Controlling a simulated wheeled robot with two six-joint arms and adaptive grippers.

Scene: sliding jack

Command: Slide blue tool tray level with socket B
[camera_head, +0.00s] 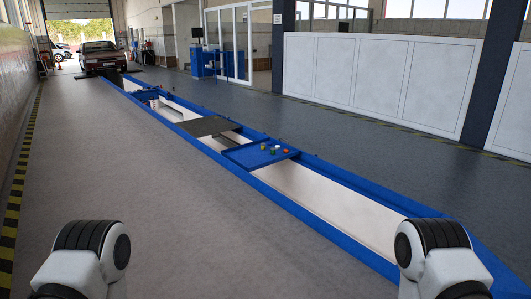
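A blue tool tray (245,158) lies across the long blue-edged pit in the floor, right of the picture's middle. Several small coloured pieces (274,149), yellow, green and orange among them, stand on it. A dark flat plate (203,126) spans the pit just beyond the tray. I cannot make out any marking that says socket B. White and black parts of my arms show at the lower left and lower right corners, well short of the tray. Neither gripper shows.
The pit's blue rails (300,210) run from the lower right to the far left. A car (100,57) stands at the far end near the open door. Grey floor (130,170) left of the pit is clear. White panels (385,82) line the right wall.

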